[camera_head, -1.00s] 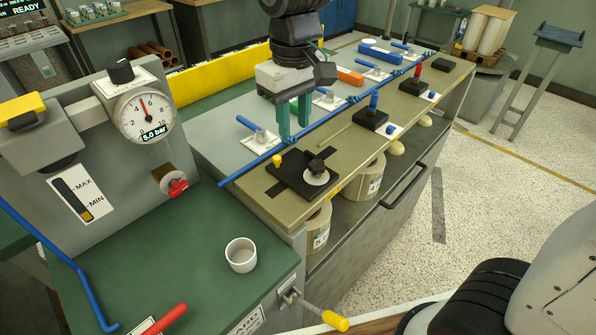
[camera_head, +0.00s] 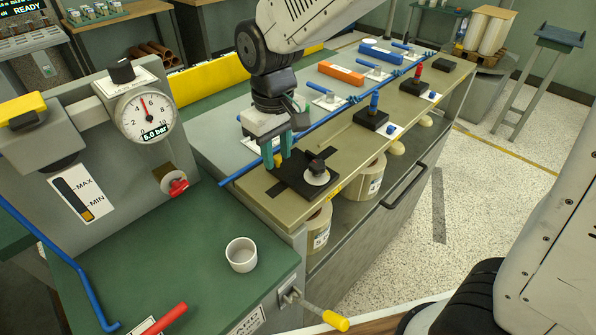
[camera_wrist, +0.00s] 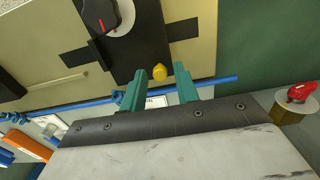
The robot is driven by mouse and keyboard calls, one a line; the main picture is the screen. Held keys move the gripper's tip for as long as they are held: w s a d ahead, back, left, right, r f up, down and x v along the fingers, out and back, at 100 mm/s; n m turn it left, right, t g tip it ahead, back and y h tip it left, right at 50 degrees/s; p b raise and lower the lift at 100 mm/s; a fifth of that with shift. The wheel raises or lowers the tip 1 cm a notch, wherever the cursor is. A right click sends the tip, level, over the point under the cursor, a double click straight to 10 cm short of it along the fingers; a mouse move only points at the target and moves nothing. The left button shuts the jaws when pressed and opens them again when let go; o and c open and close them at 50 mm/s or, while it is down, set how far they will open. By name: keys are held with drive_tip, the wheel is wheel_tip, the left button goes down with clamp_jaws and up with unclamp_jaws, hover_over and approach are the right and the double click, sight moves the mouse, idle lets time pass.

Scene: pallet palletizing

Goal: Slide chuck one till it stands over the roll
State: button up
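A black sliding plate (camera_head: 300,182), which I take for chuck one, lies at the near end of the beige bench top. It carries a black knob (camera_head: 317,167) on a pale disc and a yellow peg (camera_head: 278,161). The plate (camera_wrist: 150,38) and yellow peg (camera_wrist: 158,70) also show in the wrist view. My gripper (camera_head: 276,158) points down over the plate's left part. Its green fingers are apart, one on each side of the peg, with gaps in the wrist view (camera_wrist: 161,74). Pale rolls (camera_head: 319,228) (camera_head: 370,182) stand below the top's front edge, partly hidden.
A long blue rod (camera_head: 330,118) runs along the bench behind the plate. Black blocks with a blue peg (camera_head: 371,119) and red peg (camera_head: 413,84) sit farther along. A gauge panel (camera_head: 147,116) stands left; a white cup (camera_head: 241,254) is on the green table.

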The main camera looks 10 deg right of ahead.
clamp_jaws()
drive_tip(key=shift+w+d, duration=0.45)
drive_tip(key=shift+d, duration=0.25)
idle(0.7)
drive_tip(key=shift+o, duration=1)
unclamp_jaws()
drive_tip(key=shift+r, duration=0.1)
drive_tip(key=shift+r, duration=2.4)
